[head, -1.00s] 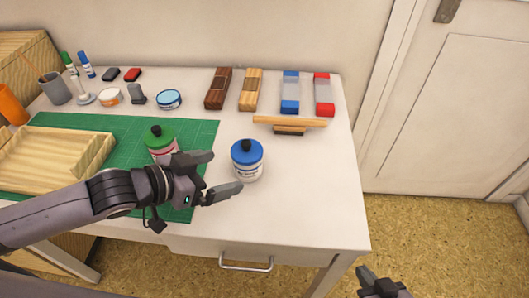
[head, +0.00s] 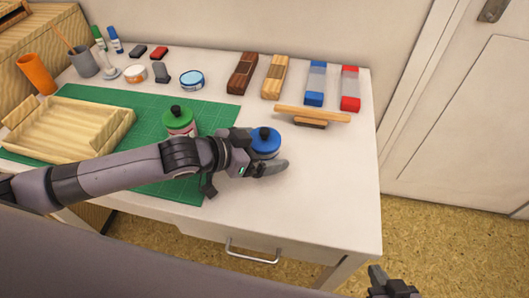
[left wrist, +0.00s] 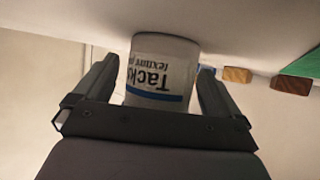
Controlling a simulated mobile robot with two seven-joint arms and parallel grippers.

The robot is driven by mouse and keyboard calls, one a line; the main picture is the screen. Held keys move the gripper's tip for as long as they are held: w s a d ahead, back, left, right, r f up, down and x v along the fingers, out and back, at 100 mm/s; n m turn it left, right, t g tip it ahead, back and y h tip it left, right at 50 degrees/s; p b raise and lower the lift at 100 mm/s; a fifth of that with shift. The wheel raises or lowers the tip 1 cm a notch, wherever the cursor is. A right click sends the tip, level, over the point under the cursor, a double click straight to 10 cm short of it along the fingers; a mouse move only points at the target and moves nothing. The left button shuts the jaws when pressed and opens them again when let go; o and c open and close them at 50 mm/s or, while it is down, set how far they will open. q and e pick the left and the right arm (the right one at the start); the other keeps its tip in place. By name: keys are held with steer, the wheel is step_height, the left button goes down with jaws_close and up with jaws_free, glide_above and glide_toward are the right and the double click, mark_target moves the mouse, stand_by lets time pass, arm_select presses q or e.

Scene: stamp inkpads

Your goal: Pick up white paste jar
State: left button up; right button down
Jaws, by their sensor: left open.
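The white paste jar with a blue lid (head: 265,138) stands upright on the table, right of the green mat. In the left wrist view the jar (left wrist: 160,72) appears upside down, with dark lettering and a blue band on its label. My left gripper (head: 262,151) is open, with one finger on each side of the jar; small gaps show in the left wrist view (left wrist: 159,70). In the head view the gripper hides the jar's lower body. My right gripper (head: 392,281) is at the bottom edge, partly cut off, away from the table.
A green-lidded jar (head: 178,119) stands close behind my left arm on the green mat (head: 212,113). A wooden tray (head: 118,137) lies to the left. A wooden-handled tool (head: 312,115) and several blocks lie behind the jar. The table's right front is clear.

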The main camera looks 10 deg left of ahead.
arm_select(q)
steer(key=shift+w, duration=0.1)
steer(key=c, duration=1.2)
steer(key=shift+d, duration=0.1)
